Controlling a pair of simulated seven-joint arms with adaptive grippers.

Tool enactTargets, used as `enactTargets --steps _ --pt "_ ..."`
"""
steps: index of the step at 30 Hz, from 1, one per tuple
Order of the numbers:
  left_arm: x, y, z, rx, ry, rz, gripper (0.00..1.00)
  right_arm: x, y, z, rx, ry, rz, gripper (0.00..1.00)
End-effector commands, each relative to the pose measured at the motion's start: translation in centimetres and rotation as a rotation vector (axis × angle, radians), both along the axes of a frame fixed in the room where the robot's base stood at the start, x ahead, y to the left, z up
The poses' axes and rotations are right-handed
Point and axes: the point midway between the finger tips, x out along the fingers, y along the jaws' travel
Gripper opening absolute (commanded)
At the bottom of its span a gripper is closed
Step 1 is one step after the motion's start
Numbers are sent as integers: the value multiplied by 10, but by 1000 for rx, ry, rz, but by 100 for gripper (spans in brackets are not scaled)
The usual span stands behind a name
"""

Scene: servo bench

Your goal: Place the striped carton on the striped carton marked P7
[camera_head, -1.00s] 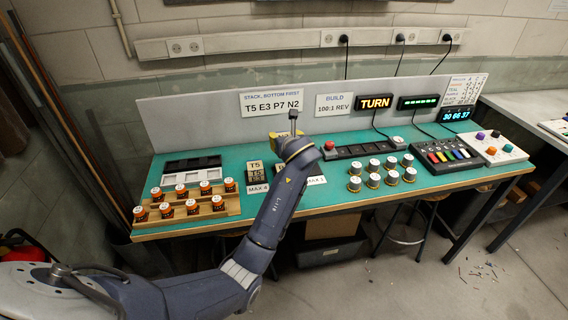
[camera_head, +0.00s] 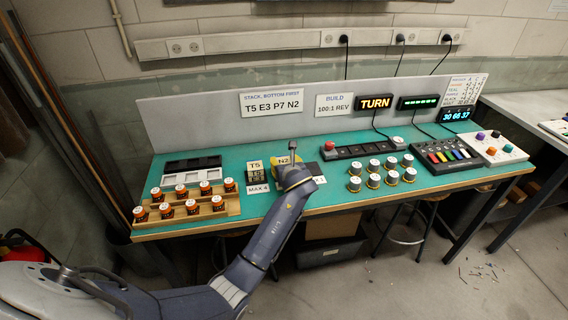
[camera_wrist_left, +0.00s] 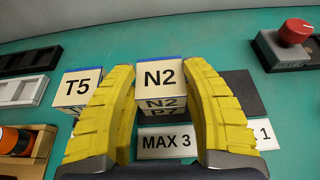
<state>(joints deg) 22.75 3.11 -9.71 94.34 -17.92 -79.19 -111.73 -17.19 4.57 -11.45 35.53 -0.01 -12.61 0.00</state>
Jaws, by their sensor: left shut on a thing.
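The carton marked N2 (camera_wrist_left: 161,76), pale with a blue edge at the back, is between the yellow fingers of my left gripper (camera_wrist_left: 164,95), which is shut on it. In the head view, the N2 carton (camera_head: 284,160) shows just beyond the gripper (camera_head: 288,166). The carton marked P7 (camera_wrist_left: 162,104) is directly below N2, mostly hidden; its label shows under N2's front. I cannot tell whether the two touch. A carton marked T5 (camera_wrist_left: 80,87) tops a stack to the left, apart from the left finger. My right gripper is out of view.
A MAX 3 label (camera_wrist_left: 166,141) lies in front of the held carton. A dark pad (camera_wrist_left: 240,88) is right of the fingers, with a red button box (camera_wrist_left: 292,36) beyond. Orange-banded jars (camera_head: 193,207) stand on a wooden rack at left; silver-topped jars (camera_head: 373,181) stand at right.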

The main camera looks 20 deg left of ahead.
Motion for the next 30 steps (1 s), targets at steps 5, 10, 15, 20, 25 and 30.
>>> enactTargets --steps 5,10,15,20,25,30 --pt "0 0 -1 -1 -2 0 18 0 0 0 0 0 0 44" --pt "0 0 -2 0 -2 -1 18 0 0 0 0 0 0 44" --pt "0 0 -4 -1 -2 0 59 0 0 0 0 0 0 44" --pt "0 0 -4 -1 -2 0 70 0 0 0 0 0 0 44" --pt "0 0 -3 -1 -2 0 70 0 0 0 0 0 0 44" --pt "-4 -4 2 -2 -2 -1 70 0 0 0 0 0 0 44"
